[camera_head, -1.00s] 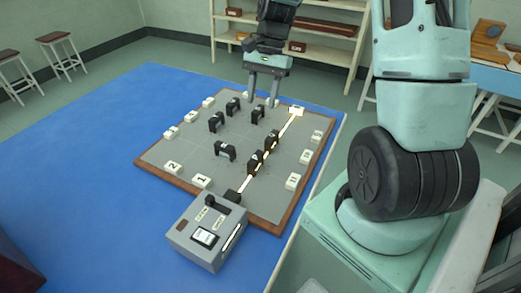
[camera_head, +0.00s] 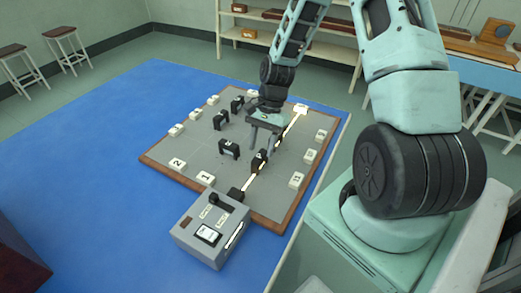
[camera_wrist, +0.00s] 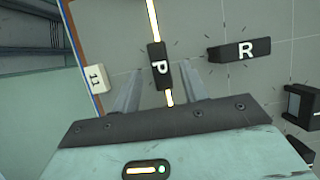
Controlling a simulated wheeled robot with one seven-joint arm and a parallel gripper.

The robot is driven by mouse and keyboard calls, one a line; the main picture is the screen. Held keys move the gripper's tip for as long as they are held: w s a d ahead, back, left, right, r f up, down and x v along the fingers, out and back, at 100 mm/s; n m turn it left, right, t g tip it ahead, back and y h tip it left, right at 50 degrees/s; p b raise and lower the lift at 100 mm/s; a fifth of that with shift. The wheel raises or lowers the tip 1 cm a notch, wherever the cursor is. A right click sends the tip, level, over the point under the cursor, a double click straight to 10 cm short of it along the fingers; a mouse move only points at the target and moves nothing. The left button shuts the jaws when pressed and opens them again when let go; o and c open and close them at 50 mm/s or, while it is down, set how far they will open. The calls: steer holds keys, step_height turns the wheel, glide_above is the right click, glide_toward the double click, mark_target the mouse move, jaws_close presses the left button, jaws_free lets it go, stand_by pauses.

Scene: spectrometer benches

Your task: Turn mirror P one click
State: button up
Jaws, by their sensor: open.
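Mirror P (camera_wrist: 159,66) is a small black block with a white letter P in the wrist view. It is also on the glowing beam in the head view (camera_head: 260,161). The beam (camera_wrist: 152,20) runs up to it and shows again beyond it (camera_wrist: 170,98). My gripper (camera_head: 265,146) hangs over the board by mirror P, fingers pointing down. In the wrist view its two fingers (camera_wrist: 155,88) are spread, with P between their lines and slightly toward the top of the picture. I see no contact with P.
Tile 11 (camera_wrist: 95,79) lies to the left. The grey board (camera_head: 190,152) carries other black mirrors and white numbered tiles along its edges.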

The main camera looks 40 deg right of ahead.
steer(key=shift+x, duration=1.2)
jaws_close()
steer(key=shift+n, duration=0.3)
steer(key=n+g+h+p, duration=0.1)
steer(key=n, duration=0.2)
steer(key=shift+w+r, duration=0.1)
steer(key=shift+w, duration=0.05)
steer(key=n+g+h+p, duration=0.1)
steer(key=n, duration=0.4)
steer(key=shift+w, duration=0.1)
steer(key=shift+h, duration=0.3)
